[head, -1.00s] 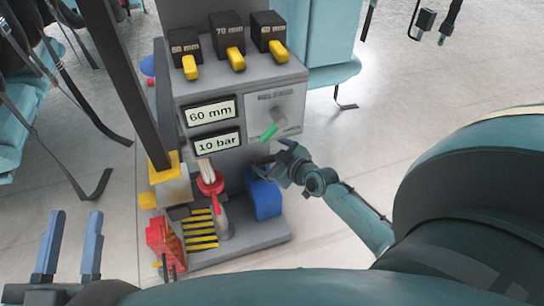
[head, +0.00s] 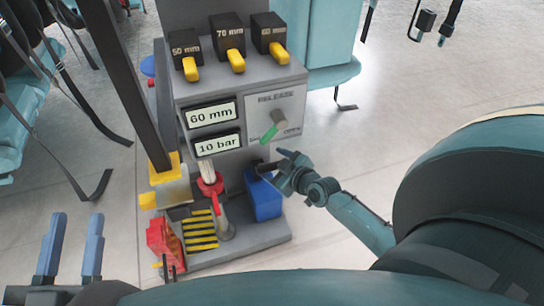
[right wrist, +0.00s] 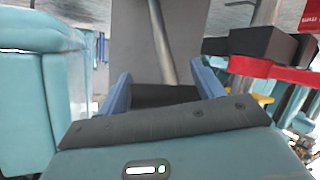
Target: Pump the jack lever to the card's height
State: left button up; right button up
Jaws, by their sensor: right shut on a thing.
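A grey jack console (head: 290,85) stands in the middle of the head view. Its upper display (head: 211,113) reads 60 mm and its lower display (head: 217,143) reads 10 bar. My left gripper (head: 70,245) is open and empty at lower left. I cannot make out a height card.
Black blocks with yellow levers (head: 235,58), marked 50, 70 and 60 mm, top the console. A release knob with a green handle (head: 270,133) is on its face. A red collar (head: 209,184), striped plate (head: 200,232) and red part (head: 160,243) sit left. Teal seats (head: 335,75) stand behind.

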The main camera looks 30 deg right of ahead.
jog(key=shift+s+a+f, duration=0.2)
jog(key=shift+s+f, duration=0.3)
jog(key=shift+s, duration=0.05)
jog(key=shift+s+a+f, duration=0.15)
jog(key=shift+s+f, duration=0.3)
jog(key=shift+s, duration=0.05)
pick_arm(q)
jog(key=shift+s+d+f+n, duration=0.1)
jog(key=shift+s+f+n, duration=0.15)
jog(key=shift+f, duration=0.45)
pick_arm(e)
jog(key=shift+s+a+f, duration=0.1)
jog(key=shift+a+f, duration=0.05)
jog(key=shift+c, duration=0.3)
jog(key=o, duration=1)
jog(key=shift+c, duration=0.2)
jog(key=o, duration=0.5)
jog(key=shift+c, duration=0.2)
pick_arm(q)
jog(key=a+g+y+p, duration=0.1)
jog(key=p, duration=0.5)
jog(key=shift+s+f+y, duration=0.1)
jog(key=shift+s+y, duration=0.05)
jog(key=shift+y, duration=0.25)
pick_arm(e)
jog(key=v, duration=1.3)
jog(key=shift+r, duration=0.2)
pick_arm(q)
jog(key=shift+r, duration=0.2)
